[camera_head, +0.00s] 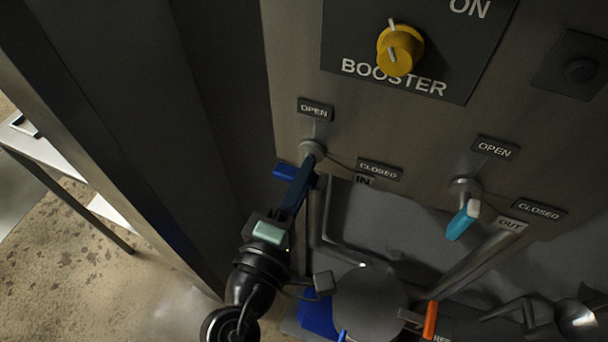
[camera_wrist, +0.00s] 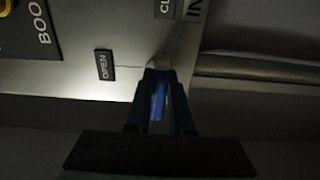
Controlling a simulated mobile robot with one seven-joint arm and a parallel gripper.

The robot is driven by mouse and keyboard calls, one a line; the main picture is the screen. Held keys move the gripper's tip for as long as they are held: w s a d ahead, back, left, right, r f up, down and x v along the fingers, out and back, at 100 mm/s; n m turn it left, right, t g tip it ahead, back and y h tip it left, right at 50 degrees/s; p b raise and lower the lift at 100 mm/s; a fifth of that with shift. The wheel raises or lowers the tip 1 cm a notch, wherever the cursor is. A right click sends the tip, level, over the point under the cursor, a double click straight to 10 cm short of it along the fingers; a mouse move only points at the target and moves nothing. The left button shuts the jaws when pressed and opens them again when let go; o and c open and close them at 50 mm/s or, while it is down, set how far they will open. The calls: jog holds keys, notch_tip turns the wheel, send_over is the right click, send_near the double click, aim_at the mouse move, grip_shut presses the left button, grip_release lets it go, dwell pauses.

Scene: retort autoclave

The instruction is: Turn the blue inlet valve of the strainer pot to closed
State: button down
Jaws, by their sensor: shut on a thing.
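The blue inlet valve (camera_head: 312,150) sits on the panel at the pipe marked IN, between an OPEN plate (camera_head: 315,109) above it and a CLOSED plate (camera_head: 380,170) to its right. My gripper (camera_head: 304,172) reaches up from below and is shut on the blue handle. A blue end (camera_head: 284,171) shows left of the fingers. In the wrist view the blue handle (camera_wrist: 158,104) shows between the two dark fingers (camera_wrist: 158,78), near the panel. The fingers hide much of the handle, so its exact angle is hard to tell.
A light-blue outlet valve handle (camera_head: 460,222), beside the OUT tag, is to the right. A yellow BOOSTER knob (camera_head: 399,50) is above. An orange handle (camera_head: 430,319) and a round grey pot (camera_head: 369,304) are below. A dark frame post (camera_head: 110,150) stands left.

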jog(key=c, duration=0.8)
grip_release()
jog(key=shift+s, duration=0.1)
jog(key=b+v, duration=0.2)
jog(key=v, duration=1.1)
